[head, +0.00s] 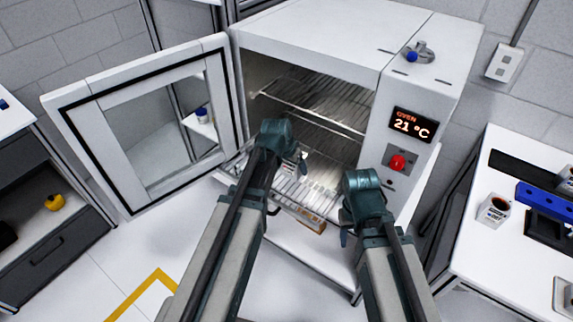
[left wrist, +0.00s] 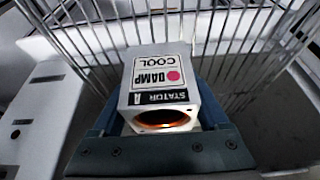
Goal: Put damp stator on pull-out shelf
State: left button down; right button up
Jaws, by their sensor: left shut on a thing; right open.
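The damp stator (left wrist: 158,85) is a white block with a label reading "DAMP COOL" and "STATOR A", and a round copper-coloured bore at its near end. In the left wrist view my left gripper (left wrist: 160,145) is shut on it, with wire shelf bars close behind and around it. In the head view my left gripper (head: 290,160) reaches to the oven opening over the pulled-out wire shelf (head: 318,196), and mostly hides the stator. I cannot tell whether the stator touches the shelf. My right gripper (head: 350,215) is open and empty at the right side of the oven opening.
The oven (head: 320,40) has its door (head: 85,130) swung open to the left. Its panel (head: 412,125) reads 21 °C above a red knob (head: 397,162). An upper wire rack (head: 310,105) is inside. A white bench (head: 490,250) with a labelled block (head: 494,210) stands at right.

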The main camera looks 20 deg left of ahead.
pick_arm(q)
jog(key=w+a, duration=0.2)
jog(key=w, duration=0.1)
jog(key=shift+a+f, duration=0.2)
jog(key=shift+a, duration=0.2)
jog(key=shift+w+a, duration=0.15)
jog(key=f+b, duration=0.4)
jog(key=shift+w+a, duration=0.25)
jog(key=shift+r, duration=0.15)
grip_release()
